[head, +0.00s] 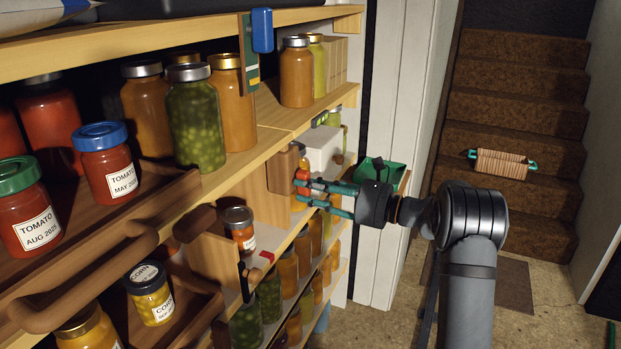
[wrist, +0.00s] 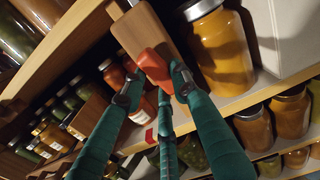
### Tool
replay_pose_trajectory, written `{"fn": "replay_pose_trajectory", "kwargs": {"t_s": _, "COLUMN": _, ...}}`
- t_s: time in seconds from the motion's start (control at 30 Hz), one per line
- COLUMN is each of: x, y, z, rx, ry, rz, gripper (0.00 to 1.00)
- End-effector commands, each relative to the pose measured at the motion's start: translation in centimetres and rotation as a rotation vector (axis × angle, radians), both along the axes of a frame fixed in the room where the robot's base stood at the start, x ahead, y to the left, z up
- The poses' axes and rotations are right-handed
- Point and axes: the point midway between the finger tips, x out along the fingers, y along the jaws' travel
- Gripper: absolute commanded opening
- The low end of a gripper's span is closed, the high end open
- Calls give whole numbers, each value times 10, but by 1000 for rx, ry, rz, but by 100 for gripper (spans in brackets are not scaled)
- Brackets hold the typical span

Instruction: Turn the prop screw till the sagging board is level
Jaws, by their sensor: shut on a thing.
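My gripper (head: 308,188) has teal fingers and is shut on an orange-red knob (head: 302,175), which I take to be the prop screw. In the wrist view the knob (wrist: 153,64) sits between the fingertips, against a wooden post (wrist: 146,32). The post (head: 281,178) stands under the wooden shelf board (head: 262,146) in the head view. The board's front edge has a seam near the post. Fingers partly cover the knob.
Jars crowd the shelves, including a green pickle jar (head: 195,120) and a blue-lidded tomato jar (head: 106,165). An amber jar (wrist: 220,48) stands close beside the fingers. A white box (head: 322,148) and a green bin (head: 381,172) are nearby. Stairs (head: 515,110) rise at right.

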Motion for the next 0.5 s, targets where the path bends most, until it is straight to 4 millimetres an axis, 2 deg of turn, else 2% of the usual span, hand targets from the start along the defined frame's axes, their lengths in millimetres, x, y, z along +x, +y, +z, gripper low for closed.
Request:
{"fn": "replay_pose_trajectory", "kwargs": {"t_s": 0.2, "x": -1, "y": 0, "z": 4, "rx": 45, "ry": 117, "rz": 0, "gripper": 2}}
{"fn": "replay_pose_trajectory", "kwargs": {"t_s": 0.5, "x": -1, "y": 0, "z": 1, "rx": 74, "ry": 191, "rz": 0, "gripper": 2}}
